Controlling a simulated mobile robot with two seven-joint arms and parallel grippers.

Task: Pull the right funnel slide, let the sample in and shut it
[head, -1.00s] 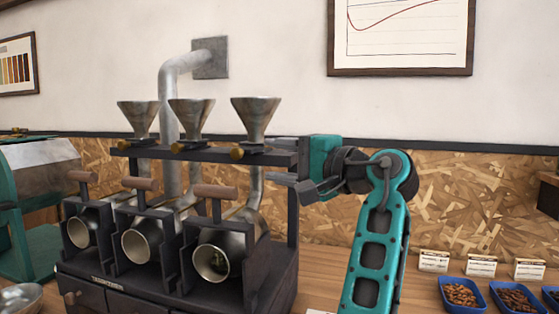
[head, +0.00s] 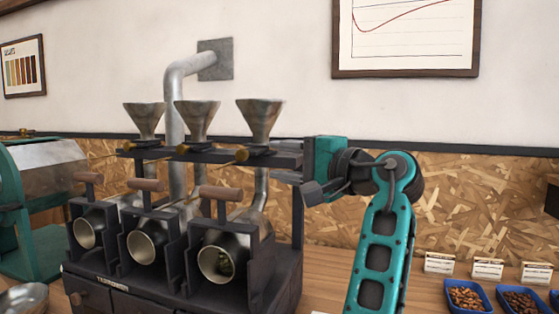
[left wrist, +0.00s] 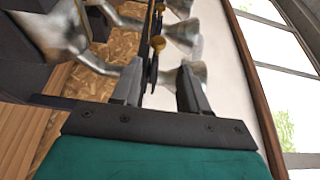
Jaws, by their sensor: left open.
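The right funnel (head: 261,122) is a grey metal cone on the dark rack, above the right drum. Its slide shows a brass knob (head: 241,154) at the front left of the funnel's foot. I cannot see inside the funnel. My left gripper (left wrist: 158,88) is open, its two dark fingers apart with nothing gripped. In the head view its teal body is just right of the rack's right end, and its fingers hardly show. In the left wrist view, a funnel cone shows behind the fingers, and a brass knob (left wrist: 157,42) lies beyond them. My right gripper is out of view.
The middle funnel (head: 197,122) and left funnel (head: 143,120) stand close beside on the same rack. Wooden-handled drums sit below, the right drum (head: 218,262) holding something dark. Blue trays of beans (head: 468,296) are at the lower right. Space above the rack is clear.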

